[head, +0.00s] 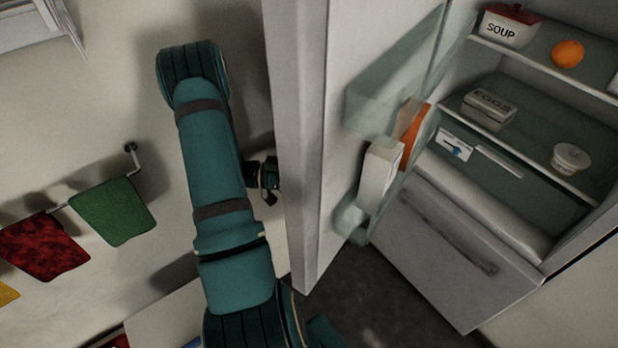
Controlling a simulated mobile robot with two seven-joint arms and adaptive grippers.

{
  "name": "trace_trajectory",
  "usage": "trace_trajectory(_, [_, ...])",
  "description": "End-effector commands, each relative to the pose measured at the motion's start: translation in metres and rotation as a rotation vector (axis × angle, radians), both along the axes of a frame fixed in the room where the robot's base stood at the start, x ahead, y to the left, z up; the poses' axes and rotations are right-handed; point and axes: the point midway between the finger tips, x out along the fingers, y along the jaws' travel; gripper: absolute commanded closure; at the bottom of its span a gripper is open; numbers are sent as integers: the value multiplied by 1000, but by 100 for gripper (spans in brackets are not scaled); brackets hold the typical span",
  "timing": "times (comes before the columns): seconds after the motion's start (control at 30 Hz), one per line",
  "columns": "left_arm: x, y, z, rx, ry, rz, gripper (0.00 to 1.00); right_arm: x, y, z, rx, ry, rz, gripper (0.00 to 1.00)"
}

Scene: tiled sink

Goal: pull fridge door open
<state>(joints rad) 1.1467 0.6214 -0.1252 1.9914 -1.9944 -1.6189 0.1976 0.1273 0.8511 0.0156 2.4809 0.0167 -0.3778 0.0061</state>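The fridge door (341,130) stands wide open. Its pale edge runs down the middle of the head view and its inner side, with clear shelves, faces right. The fridge body (470,240) is at the right with its lit interior exposed. My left arm rises left of the door, on its outer side. A dark part of my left gripper (267,180) shows close against the door's left side. Its fingers are mostly hidden by the arm and door, so I cannot tell whether they are open or hold the handle. My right gripper is out of view.
A white carton (379,175) sits in the door shelf. A drawer (450,250) is below. Cloths hang on a rail at left, including a green one (112,211).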

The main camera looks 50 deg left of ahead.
Motion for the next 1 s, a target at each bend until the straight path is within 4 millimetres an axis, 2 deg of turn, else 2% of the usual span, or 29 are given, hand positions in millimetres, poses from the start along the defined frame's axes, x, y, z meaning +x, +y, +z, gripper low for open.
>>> trace_trajectory(0.53, [-4, 0, -4, -2, 13, 1, 100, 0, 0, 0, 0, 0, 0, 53])
trace_trajectory(0.6, [-4, 0, -4, -2, 13, 1, 71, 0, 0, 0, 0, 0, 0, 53])
trace_trajectory(0.67, [-3, 0, -3, -2, 11, 1, 52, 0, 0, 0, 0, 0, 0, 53])
trace_trajectory(1.0, [-1, 0, 0, 0, 4, 0, 52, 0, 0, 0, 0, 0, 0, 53])
